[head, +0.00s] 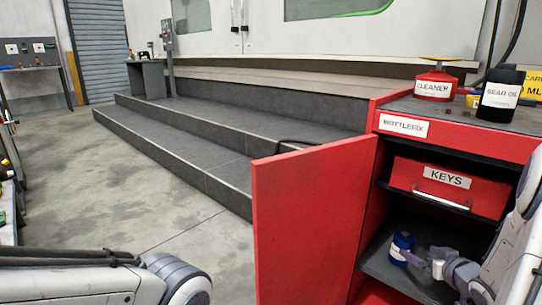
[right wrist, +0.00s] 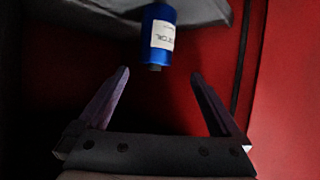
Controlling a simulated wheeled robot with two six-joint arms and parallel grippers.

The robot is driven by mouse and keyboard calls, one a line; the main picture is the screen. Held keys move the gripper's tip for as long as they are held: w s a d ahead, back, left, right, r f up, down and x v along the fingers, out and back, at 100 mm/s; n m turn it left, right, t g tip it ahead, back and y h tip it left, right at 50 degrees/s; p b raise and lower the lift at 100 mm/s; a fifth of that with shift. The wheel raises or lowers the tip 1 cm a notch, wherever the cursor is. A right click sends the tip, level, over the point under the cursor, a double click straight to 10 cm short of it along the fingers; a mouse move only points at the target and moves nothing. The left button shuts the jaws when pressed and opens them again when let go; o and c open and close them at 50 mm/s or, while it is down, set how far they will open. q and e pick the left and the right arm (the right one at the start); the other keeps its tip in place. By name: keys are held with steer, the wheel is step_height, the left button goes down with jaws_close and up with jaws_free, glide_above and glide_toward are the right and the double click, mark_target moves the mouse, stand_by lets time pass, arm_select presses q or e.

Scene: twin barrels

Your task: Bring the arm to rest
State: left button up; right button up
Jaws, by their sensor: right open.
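My right gripper (head: 421,257) reaches into the lower compartment of the red cabinet (head: 310,215). In the right wrist view the same gripper (right wrist: 160,73) has its fingers spread, with nothing between them. A blue bottle with a white label (head: 401,247) stands on the dark lower shelf, just left of the gripper in the head view. In the right wrist view the bottle (right wrist: 167,38) lies just beyond the fingertips, apart from them. My left arm shows at the bottom left of the head view, but its gripper is out of the picture.
The red cabinet door stands open to the left of the compartment. A red KEYS box (head: 446,187) sits on the shelf above my right gripper. A red CLEANER can (head: 435,85) and a black GEAR OIL bottle (head: 501,94) stand on top. Grey steps (head: 190,150) lie behind.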

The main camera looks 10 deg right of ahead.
steer(key=w+a+g, duration=0.2)
steer(key=a+g, duration=0.1)
steer(key=a, duration=0.4)
steer(key=s+a+f+g+y, duration=0.1)
steer(key=s+a+g, duration=0.2)
steer(key=s+a, duration=0.55)
steer(key=s+a+g, duration=0.4)
steer(key=s+a, duration=0.1)
steer(key=a, duration=0.7)
steer(key=s+a+r+n+g+y+p, duration=0.1)
steer(key=s+a+r+n+p, duration=0.4)
steer(key=a+r+p, duration=0.5)
steer(key=s+a+r+n+g+p, duration=0.1)
steer(key=s+a+r+n+p, duration=0.15)
steer(key=s+r, duration=0.3)
steer(key=s+a+r+n+g+p, duration=0.1)
steer(key=s+a+r+p, duration=0.1)
steer(key=s+r+p, duration=0.3)
step_height(320, 180, up, 38)
steer(key=w+p, duration=0.1)
steer(key=p, duration=3.4)
